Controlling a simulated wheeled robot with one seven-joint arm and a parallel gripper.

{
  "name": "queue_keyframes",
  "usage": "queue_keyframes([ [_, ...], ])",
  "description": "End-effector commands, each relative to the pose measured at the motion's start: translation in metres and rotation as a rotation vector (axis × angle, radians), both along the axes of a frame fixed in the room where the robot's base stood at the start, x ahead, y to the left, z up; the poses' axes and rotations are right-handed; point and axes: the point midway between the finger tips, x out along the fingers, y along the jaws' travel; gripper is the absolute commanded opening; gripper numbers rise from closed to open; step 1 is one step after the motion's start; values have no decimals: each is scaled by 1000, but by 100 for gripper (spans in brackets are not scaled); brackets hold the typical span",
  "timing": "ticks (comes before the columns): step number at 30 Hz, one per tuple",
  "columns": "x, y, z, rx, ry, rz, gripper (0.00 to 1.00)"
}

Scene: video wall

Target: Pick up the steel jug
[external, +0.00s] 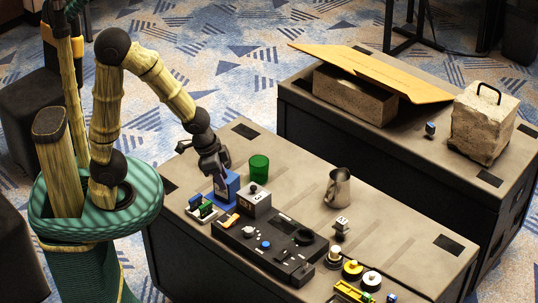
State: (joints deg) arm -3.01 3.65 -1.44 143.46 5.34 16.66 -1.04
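The steel jug (338,188) stands upright on the near table, right of its middle. My gripper (218,186) is at the left part of the same table, pointing down, just above or at a blue box. It is well to the left of the jug and apart from it. The fingers are small and dark here, and I cannot tell whether they are open or shut.
Near the gripper are the blue box (226,190), a green cup (259,169) and a grey box (254,203). A black control panel (266,246) lies in front. A small device (341,227) stands before the jug. Behind is a second table with a stone block (482,124).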

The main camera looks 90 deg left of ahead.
Motion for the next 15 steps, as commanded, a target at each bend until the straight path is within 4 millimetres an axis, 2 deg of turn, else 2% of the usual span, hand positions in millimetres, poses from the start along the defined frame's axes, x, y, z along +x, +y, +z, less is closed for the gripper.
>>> queue_keyframes([
  [1, 18, 9, -11, 18, -21, -12, 31],
  [9, 133, 61, -57, 92, -209, -163, 31],
  [15, 204, 98, -99, 81, -359, -281, 31],
])
